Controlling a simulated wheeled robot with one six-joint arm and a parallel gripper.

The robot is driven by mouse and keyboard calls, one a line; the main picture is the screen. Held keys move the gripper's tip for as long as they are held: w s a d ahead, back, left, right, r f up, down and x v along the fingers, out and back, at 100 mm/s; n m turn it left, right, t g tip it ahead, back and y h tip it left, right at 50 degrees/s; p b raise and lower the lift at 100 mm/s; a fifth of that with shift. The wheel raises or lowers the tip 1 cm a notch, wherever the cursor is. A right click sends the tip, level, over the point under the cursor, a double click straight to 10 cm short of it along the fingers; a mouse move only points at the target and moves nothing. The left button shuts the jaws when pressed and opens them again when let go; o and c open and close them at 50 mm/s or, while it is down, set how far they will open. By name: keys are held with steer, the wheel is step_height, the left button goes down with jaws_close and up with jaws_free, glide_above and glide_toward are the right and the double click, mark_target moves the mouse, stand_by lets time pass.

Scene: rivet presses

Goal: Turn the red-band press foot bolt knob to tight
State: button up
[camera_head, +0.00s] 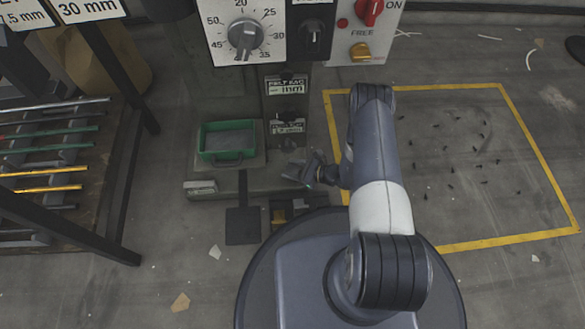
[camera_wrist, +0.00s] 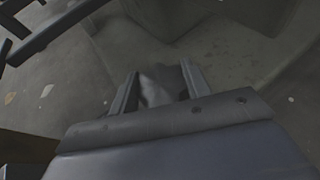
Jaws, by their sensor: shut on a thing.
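The press stands at the top centre of the head view, with its grey base (camera_head: 225,186) low on the floor. My gripper (camera_head: 298,168) is low at the right end of this base. In the wrist view, its two fingers (camera_wrist: 160,68) stand on either side of a grey piece, and it is shut on this piece, which looks like the foot bolt knob (camera_wrist: 158,88). In the head view the knob is hidden by my gripper. Its marking and turn position cannot be read, and no red band shows clearly.
A green tray (camera_head: 228,140) sits on the press. A rod rack (camera_head: 50,150) stands left. Yellow lines (camera_head: 505,241) frame open floor with small dark bits at right.

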steer(key=shift+m+t+h+p, duration=0.3)
steer(key=shift+m+t+h, duration=1.1)
steer(key=shift+m+t, duration=0.45)
steer(key=o, duration=1)
